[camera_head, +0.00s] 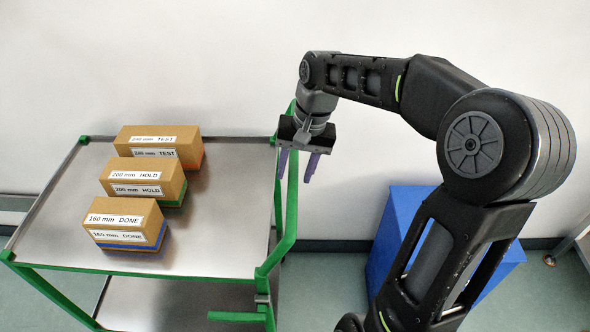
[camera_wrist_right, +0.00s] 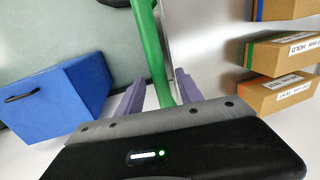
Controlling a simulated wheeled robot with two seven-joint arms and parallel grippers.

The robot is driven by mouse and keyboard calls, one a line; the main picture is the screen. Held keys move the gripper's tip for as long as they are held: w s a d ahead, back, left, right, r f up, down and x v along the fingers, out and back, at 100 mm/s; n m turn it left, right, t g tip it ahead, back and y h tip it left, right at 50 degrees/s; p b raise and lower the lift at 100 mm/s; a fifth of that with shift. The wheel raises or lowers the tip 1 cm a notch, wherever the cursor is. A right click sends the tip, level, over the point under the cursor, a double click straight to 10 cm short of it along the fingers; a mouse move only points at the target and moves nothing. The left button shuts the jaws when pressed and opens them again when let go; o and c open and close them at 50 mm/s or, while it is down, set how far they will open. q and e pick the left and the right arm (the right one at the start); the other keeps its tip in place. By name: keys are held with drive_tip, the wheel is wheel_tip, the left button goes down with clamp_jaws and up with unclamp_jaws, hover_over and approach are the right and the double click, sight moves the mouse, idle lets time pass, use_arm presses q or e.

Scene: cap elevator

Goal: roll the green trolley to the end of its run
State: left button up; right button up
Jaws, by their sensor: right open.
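The green trolley (camera_head: 225,215) stands at the left in the head view, with a grey top and green posts and rails. Its green handle bar (camera_head: 291,195) runs along the right end of the top. My right gripper (camera_head: 299,178) is at the far part of this bar, pointing down. Its purple fingers are apart, one on each side of the bar. In the right wrist view the green bar (camera_wrist_right: 150,50) passes between the open fingers (camera_wrist_right: 160,98); I cannot tell whether they touch it. My left gripper is not in view.
Three cardboard boxes labelled TEST (camera_head: 160,146), HOLD (camera_head: 143,180) and DONE (camera_head: 126,222) sit on the trolley's top. A blue box (camera_head: 400,215) stands on the floor right of the trolley, partly behind my right arm. A white wall is close behind.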

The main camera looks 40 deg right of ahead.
drive_tip(key=shift+f, duration=0.3)
clamp_jaws()
idle(0.3)
idle(1.0)
